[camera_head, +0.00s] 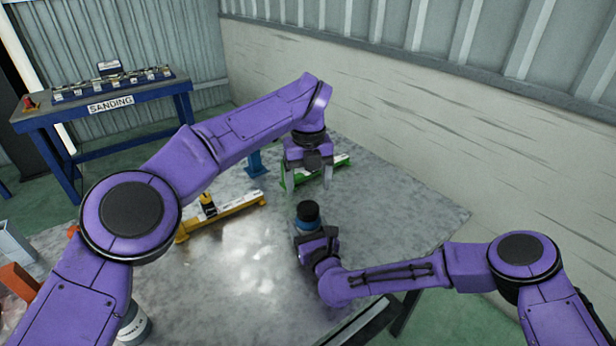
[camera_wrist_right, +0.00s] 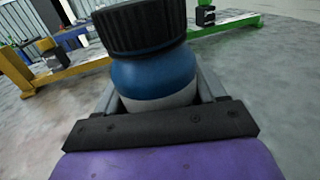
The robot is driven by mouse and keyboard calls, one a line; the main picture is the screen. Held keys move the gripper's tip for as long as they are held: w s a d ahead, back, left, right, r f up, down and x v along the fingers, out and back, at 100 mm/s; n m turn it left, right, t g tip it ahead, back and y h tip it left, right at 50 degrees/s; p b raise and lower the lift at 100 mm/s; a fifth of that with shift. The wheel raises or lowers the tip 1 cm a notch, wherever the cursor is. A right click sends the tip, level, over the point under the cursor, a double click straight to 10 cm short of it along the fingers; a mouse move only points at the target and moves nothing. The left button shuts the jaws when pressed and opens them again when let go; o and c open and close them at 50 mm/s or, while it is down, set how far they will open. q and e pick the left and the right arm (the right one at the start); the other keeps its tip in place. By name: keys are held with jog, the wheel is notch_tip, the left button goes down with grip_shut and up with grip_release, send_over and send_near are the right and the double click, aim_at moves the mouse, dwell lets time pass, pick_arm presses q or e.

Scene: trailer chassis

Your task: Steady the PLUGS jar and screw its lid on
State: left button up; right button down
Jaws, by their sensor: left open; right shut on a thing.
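The jar (camera_head: 303,228) stands on the metal table with a black ribbed lid (camera_head: 307,211) on top. In the right wrist view the jar (camera_wrist_right: 155,80) has a blue upper body and a pale lower band, and the lid (camera_wrist_right: 140,27) covers its mouth. I cannot tell how tightly the lid sits, and no label is readable. My right gripper (camera_wrist_right: 160,98) is shut on the jar's lower body, one finger on each side. My left gripper (camera_head: 309,180) is open and empty, fingers pointing down, beyond the jar and apart from the lid.
A yellow fixture (camera_head: 222,216) lies left of the jar, and a green fixture (camera_head: 341,161) lies behind my left gripper. A blue SANDING bench (camera_head: 105,108) stands at the back left. A pale wall (camera_head: 420,130) runs behind the table. The table right of the jar is clear.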

aim_at(308, 207)
pick_arm(q)
notch_tip(308, 207, down, 7)
jog(key=shift+r, duration=0.1)
dwell(0.3)
jog(key=c, duration=1.1)
jog(key=shift+m, duration=1)
jog(key=o, duration=1.3)
notch_tip(308, 207, up, 12)
